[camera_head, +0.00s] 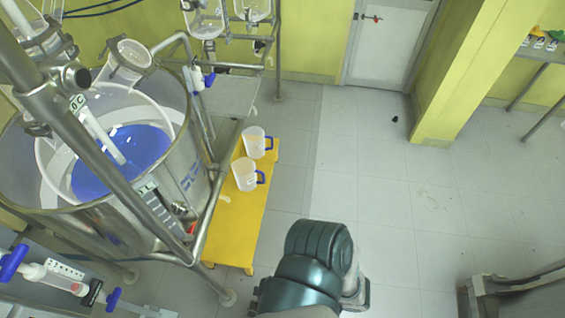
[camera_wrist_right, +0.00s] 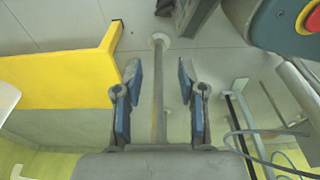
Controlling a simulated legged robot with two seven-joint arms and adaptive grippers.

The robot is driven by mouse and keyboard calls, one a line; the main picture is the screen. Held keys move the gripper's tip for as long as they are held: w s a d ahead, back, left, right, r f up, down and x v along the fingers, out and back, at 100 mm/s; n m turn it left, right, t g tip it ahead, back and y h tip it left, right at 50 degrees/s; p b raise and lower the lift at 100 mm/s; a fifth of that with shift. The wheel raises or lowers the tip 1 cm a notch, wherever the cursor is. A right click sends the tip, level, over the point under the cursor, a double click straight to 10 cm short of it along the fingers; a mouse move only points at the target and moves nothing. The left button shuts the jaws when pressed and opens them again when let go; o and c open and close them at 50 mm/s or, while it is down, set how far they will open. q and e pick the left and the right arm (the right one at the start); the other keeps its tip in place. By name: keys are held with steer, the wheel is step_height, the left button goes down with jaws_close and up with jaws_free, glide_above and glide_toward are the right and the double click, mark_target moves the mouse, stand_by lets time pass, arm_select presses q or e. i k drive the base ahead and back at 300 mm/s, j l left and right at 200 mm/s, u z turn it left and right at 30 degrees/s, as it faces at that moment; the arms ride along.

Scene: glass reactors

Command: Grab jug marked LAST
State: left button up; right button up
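Two clear jugs with blue handles stand on a yellow bench (camera_head: 232,228) in the head view. The farther jug (camera_head: 254,143) is near the bench's back end. The nearer jug (camera_head: 245,174) stands just in front of it. No label is readable on either, so I cannot tell which is marked LAST. In the right wrist view my right gripper (camera_wrist_right: 158,78) is open, with its blue-padded fingers apart and nothing gripped between them. The yellow bench (camera_wrist_right: 65,78) is to their left. A jug is not clearly recognisable there. My left gripper is not in view.
A glass reactor (camera_head: 190,170) with blue liquid and metal frame pipes stands left of the bench. In the right wrist view a metal post (camera_wrist_right: 158,105) appears between the fingers. Tiled floor right of the bench is mostly clear, up to a yellow pillar (camera_head: 470,70).

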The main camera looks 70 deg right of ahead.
mark_target(253, 137)
steer(key=k+l+z, duration=0.25)
steer(key=k+z, duration=0.25)
steer(key=k+l+z, duration=0.25)
steer(key=l+z, duration=0.2)
